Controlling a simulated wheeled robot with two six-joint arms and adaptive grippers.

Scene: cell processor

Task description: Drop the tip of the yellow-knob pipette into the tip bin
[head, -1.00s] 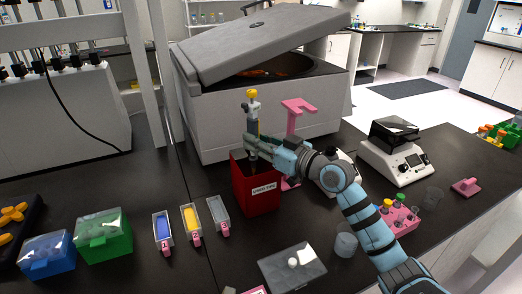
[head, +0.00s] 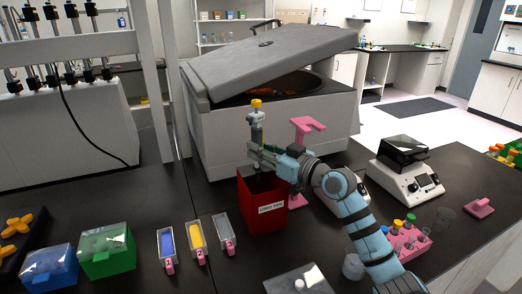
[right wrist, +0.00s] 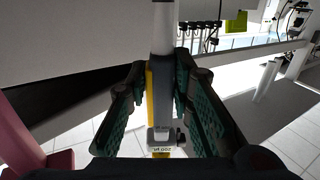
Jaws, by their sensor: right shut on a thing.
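The yellow-knob pipette (head: 257,128) stands upright in my right gripper (head: 258,156), which is shut on its body. The yellow knob is on top, above the fingers. The red tip bin (head: 262,212), with a white label, is on the bench directly below. The pipette's lower end is at or just above the bin's opening; I cannot make out whether a tip is on it. In the right wrist view, the pipette (right wrist: 161,105) sits between the two green-padded fingers. My left gripper is not in view.
A large centrifuge (head: 275,125) with a raised lid is behind the bin. A pink stand (head: 304,126) is close behind the gripper. Small trays (head: 196,240) and green (head: 107,250) and blue (head: 50,270) boxes are at left. A tube rack (head: 408,243) and a white device (head: 405,180) are at right.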

